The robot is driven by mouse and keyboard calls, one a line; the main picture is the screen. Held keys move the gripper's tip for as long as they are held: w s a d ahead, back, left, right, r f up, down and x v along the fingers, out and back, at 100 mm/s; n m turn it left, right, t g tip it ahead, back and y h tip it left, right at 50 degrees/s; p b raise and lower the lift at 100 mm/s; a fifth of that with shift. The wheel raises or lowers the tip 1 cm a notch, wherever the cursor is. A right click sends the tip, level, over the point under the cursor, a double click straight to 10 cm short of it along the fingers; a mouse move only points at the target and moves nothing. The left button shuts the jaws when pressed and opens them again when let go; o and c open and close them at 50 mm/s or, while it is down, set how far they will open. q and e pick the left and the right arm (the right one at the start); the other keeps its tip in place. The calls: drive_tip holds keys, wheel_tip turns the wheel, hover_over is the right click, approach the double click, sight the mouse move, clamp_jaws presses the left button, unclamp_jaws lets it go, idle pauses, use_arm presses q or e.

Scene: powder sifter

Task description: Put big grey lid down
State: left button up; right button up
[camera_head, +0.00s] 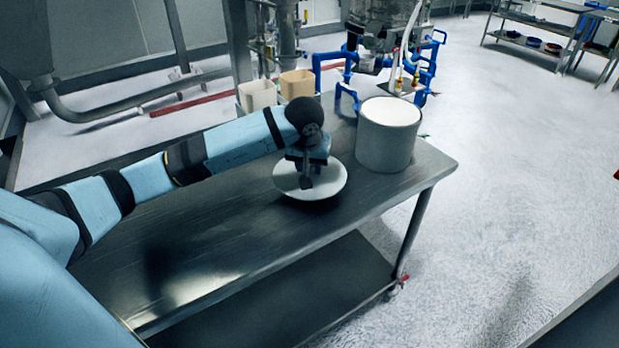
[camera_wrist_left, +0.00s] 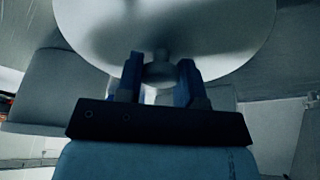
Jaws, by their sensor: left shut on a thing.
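The big grey lid (camera_head: 331,183) is a pale round disc over the steel table, left of the grey drum. My left gripper (camera_head: 307,180) is above it, shut on the lid's knob. In the left wrist view the lid (camera_wrist_left: 225,30) fills the top, and the blue fingers of my left gripper (camera_wrist_left: 160,80) close on both sides of its round knob. I cannot tell whether the lid touches the table or hovers just above it. My right gripper is not in view.
A grey drum (camera_head: 385,145) with a pale top stands close to the lid on the steel table (camera_head: 220,265). Two small bins (camera_head: 297,84) and blue-framed equipment (camera_head: 425,70) are behind. The table's front and left parts are clear.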

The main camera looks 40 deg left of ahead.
use_arm(q)
wheel_tip(320, 180, down, 4)
drive_tip(key=shift+r, duration=0.25)
drive_tip(key=shift+f, duration=0.4)
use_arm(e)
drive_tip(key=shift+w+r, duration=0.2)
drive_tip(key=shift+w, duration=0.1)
use_arm(q)
drive_tip(key=shift+f, duration=0.2)
drive_tip(key=o, duration=0.9)
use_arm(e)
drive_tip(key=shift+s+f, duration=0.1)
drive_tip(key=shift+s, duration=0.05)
